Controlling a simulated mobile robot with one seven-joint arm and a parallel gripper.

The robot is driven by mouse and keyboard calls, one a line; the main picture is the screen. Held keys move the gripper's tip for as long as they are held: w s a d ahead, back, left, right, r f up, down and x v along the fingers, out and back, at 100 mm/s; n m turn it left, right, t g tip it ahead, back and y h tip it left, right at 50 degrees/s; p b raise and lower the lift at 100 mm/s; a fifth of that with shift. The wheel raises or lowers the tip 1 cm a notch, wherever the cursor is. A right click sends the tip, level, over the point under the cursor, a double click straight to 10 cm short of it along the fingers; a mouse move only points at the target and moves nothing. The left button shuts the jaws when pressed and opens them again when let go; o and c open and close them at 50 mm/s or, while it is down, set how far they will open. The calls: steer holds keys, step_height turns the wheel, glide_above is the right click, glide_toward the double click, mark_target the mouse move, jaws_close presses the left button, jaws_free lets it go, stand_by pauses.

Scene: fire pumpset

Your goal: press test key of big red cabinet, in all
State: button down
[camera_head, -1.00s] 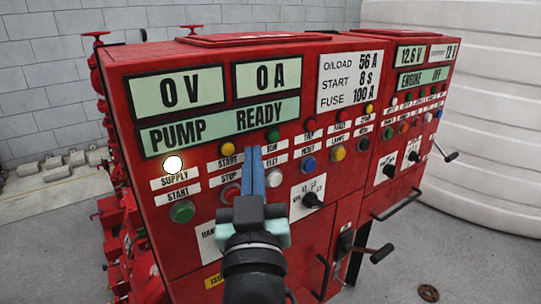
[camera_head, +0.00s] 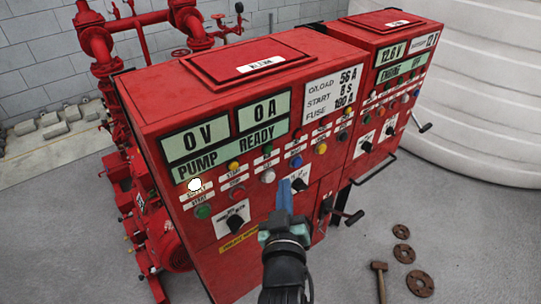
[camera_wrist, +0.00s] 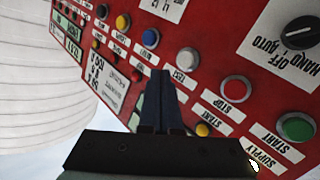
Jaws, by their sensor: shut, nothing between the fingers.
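The big red cabinet (camera_head: 225,262) stands in the middle of the head view, its sloping front full of buttons, labels and displays. The test key appears to be the white round button (camera_head: 267,176); it also shows in the wrist view, a pale button (camera_wrist: 188,59) beside a label reading TEST. My gripper (camera_head: 285,184) has its blue fingers shut and empty, just right of and below this button in the head view. In the wrist view the fingertips (camera_wrist: 160,73) are beside the button. I cannot tell whether they touch the panel.
A red stop button (camera_head: 237,193), green start button (camera_head: 203,211) and blue button (camera_head: 295,161) are close by. A black rotary switch (camera_head: 235,222) sticks out below. A hammer (camera_head: 379,268) and several rusty discs (camera_head: 420,283) lie on the floor at right.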

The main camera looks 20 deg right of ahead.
mark_target(270, 178)
steer(key=s+d+f+g+p, duration=0.2)
steer(key=s+p, duration=0.4)
steer(key=p, duration=0.3)
steer(key=shift+s+d+n+g, duration=0.15)
steer(key=shift+d+n+g, duration=0.15)
steer(key=shift+n, duration=0.1)
steer(key=w+a+b, duration=0.3)
steer(key=w+b, duration=0.1)
steer(key=w, duration=0.4)
steer(key=shift+w, duration=0.15)
steer(key=shift+w+b, duration=0.1)
steer(key=shift+b, duration=0.2)
stand_by(1.4)
steer(key=shift+w+a, duration=0.15)
steer(key=shift+w, duration=0.15)
